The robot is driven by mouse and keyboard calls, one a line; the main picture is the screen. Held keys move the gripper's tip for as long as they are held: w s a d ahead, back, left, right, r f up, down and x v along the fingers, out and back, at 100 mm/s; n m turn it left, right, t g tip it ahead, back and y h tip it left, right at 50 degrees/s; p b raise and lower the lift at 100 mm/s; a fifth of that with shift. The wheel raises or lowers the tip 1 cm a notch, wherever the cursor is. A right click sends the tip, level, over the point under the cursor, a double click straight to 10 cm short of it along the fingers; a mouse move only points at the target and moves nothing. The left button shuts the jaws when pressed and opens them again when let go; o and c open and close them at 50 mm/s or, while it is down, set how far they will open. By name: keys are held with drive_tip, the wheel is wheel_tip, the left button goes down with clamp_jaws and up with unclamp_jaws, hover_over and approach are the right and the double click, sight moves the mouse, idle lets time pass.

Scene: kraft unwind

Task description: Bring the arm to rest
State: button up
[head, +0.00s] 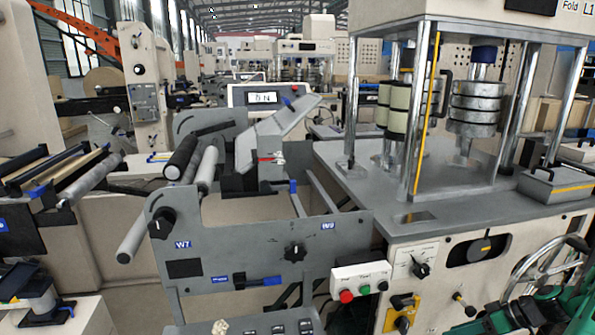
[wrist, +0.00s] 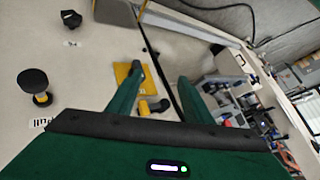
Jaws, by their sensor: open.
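My gripper (wrist: 163,75) shows in the wrist view as two green fingers spread apart, with nothing between the tips. A cream machine panel lies beyond the fingers. A yellow plate (wrist: 122,73) on that panel is partly hidden behind the left finger. In the head view, green parts of my arm show at the lower right, close to the right machine's front; I cannot make out the fingertips there.
The right machine's front carries a rotary knob (head: 420,268), a plunger (head: 464,303), a yellow latch plate (head: 400,314) and a handwheel (head: 545,262). A button box (head: 362,283) with red and green buttons sits to the left. The grey W7 panel (head: 225,255) stands further left.

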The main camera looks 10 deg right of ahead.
drive_tip(key=s+a+r+m+g+h, duration=0.25)
drive_tip(key=s+a+r, duration=0.2)
drive_tip(key=r, duration=0.45)
drive_tip(key=s+a+r+m+g+h, duration=0.25)
drive_tip(key=a+r, duration=0.25)
drive_tip(key=r, duration=0.4)
drive_tip(key=s+a+r+m+h, duration=0.2)
drive_tip(key=s+a+r+m, duration=0.2)
drive_tip(key=s, duration=0.7)
wheel_tip(320, 180, up, 5)
drive_tip(key=shift+s+a+f+m, duration=0.1)
drive_tip(key=shift+s+a+m, duration=0.2)
drive_tip(key=shift+a, duration=0.65)
drive_tip(key=shift+w+f+g, duration=0.25)
drive_tip(key=shift+w+g, duration=0.05)
drive_tip(key=shift+w, duration=0.35)
